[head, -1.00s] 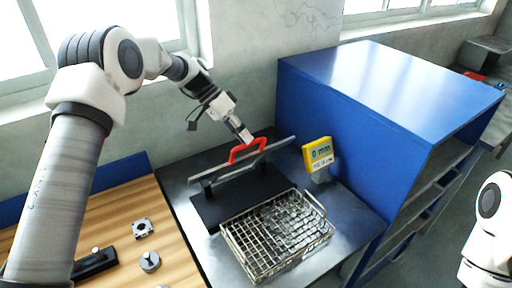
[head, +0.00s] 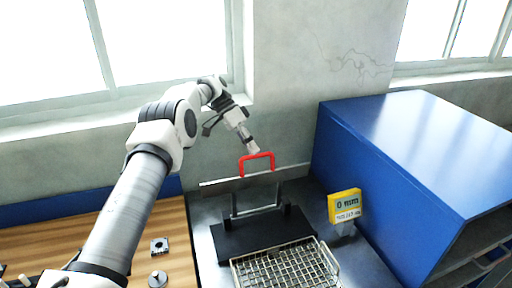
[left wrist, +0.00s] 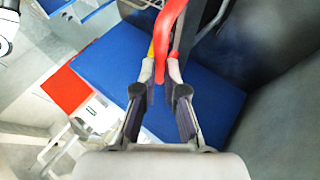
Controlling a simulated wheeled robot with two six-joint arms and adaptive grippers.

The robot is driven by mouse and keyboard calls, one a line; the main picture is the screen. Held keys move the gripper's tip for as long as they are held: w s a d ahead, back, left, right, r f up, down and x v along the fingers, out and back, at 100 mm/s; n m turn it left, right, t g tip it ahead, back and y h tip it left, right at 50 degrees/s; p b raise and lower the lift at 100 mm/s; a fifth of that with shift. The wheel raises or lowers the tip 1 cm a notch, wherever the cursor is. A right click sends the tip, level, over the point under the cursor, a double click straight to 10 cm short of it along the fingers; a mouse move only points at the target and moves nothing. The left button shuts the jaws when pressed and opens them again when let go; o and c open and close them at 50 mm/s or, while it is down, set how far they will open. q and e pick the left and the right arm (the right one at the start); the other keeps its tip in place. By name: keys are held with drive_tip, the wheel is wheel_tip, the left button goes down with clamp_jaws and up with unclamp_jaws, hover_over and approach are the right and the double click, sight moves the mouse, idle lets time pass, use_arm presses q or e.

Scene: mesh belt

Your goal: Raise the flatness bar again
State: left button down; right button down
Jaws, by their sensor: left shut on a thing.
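The flatness bar is a long thin grey bar (head: 218,182) with a red handle (head: 257,157) on top. It hangs above the dark uprights (head: 257,198) that stand on a black base plate (head: 228,241). My left gripper (head: 253,151) is shut on the red handle from above. The left wrist view shows the handle (left wrist: 168,42) between the two fingertips (left wrist: 161,78). The wire mesh basket (head: 290,264) sits in front of the base, clear of the bar. My right gripper is not in view.
A yellow gauge (head: 345,205) reading 0 mm stands right of the basket. A large blue cabinet (head: 400,150) borders the station on the right. A wooden bench (head: 120,225) with small metal parts lies left. The wall and windows are close behind.

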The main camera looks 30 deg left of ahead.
use_arm(q)
drive_tip(key=shift+s+a+f, duration=0.1)
drive_tip(key=shift+s+f, duration=0.1)
drive_tip(key=shift+f, duration=0.75)
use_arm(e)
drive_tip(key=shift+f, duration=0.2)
use_arm(q)
drive_tip(key=c, duration=1.4)
unclamp_jaws()
drive_tip(key=shift+o, duration=1.1)
drive_tip(key=shift+w+f, duration=0.15)
drive_tip(key=shift+w, duration=0.1)
drive_tip(key=shift+o, duration=0.2)
drive_tip(key=shift+w+a+f, duration=0.25)
drive_tip(key=shift+w+a, duration=0.05)
drive_tip(key=shift+s+d+r, duration=0.2)
drive_tip(key=shift+r, duration=0.05)
drive_tip(key=shift+c, duration=0.2)
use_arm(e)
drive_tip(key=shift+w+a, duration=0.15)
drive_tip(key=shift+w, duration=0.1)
use_arm(q)
drive_tip(key=shift+w+a, duration=0.1)
drive_tip(key=shift+a, duration=0.05)
